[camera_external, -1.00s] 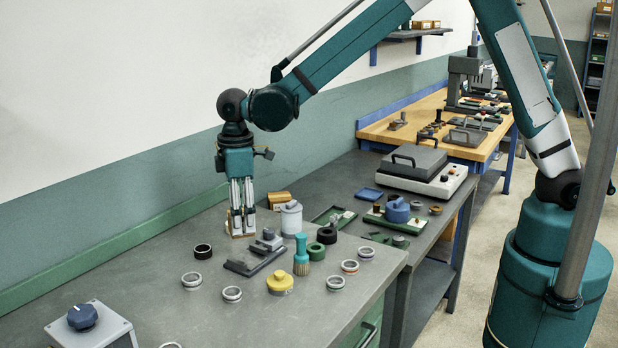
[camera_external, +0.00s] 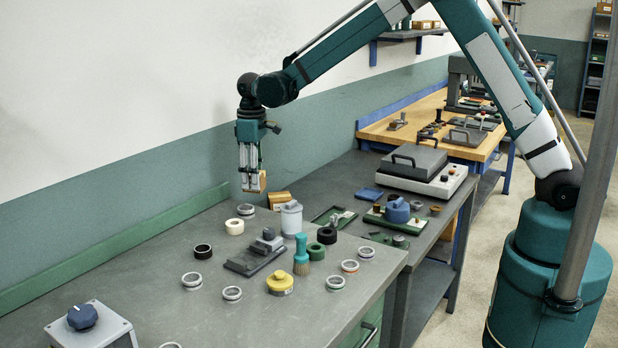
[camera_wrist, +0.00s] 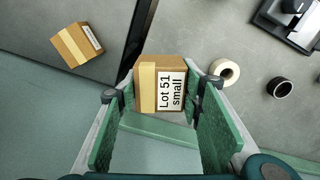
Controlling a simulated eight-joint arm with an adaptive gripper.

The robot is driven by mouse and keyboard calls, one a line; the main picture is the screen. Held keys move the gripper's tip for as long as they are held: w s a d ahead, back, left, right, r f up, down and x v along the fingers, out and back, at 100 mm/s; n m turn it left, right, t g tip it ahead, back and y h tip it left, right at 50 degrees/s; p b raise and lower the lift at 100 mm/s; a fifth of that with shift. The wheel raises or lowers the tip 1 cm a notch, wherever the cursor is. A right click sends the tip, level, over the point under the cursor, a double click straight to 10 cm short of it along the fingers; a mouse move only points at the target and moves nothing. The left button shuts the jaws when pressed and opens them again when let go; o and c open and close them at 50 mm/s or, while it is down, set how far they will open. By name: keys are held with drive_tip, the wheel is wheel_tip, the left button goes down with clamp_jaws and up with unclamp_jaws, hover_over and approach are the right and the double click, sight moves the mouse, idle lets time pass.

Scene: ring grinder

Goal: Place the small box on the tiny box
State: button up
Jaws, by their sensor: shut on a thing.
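My gripper (camera_external: 251,180) is shut on a brown cardboard box with a tan tape strip. In the wrist view this small box (camera_wrist: 148,84) has a white label reading "Lot 51 small" and sits between the green finger pads. It hangs above the workbench at its rear. A second brown box (camera_external: 279,199), likely the tiny box, rests on the bench to the right of and below the held one. It also shows at upper left in the wrist view (camera_wrist: 77,45), turned at an angle; its label is too small to read.
A white roll (camera_external: 235,226) and a metal ring (camera_external: 246,210) lie below my gripper. A white-grey canister (camera_external: 291,219) stands close to the second box. A dark fixture (camera_external: 255,260), a teal brush (camera_external: 301,255) and several rings lie nearer the front.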

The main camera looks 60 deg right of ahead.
drive_tip(key=w+d+m, duration=0.2)
drive_tip(key=d, duration=0.8)
drive_tip(key=w+d+f+m, duration=0.1)
drive_tip(key=w+d+m, duration=0.1)
drive_tip(key=d, duration=0.8)
drive_tip(key=shift+w, duration=0.6)
hover_over(280, 196)
drive_tip(key=shift+w+f, duration=0.1)
drive_tip(key=shift+f, duration=3.05)
drive_tip(key=shift+f, duration=0.1)
drive_tip(key=shift+f, duration=1.75)
drive_tip(key=shift+f+b, duration=0.15)
drive_tip(key=shift+b, duration=0.25)
drive_tip(key=o, duration=1)
drive_tip(key=shift+o, duration=0.2)
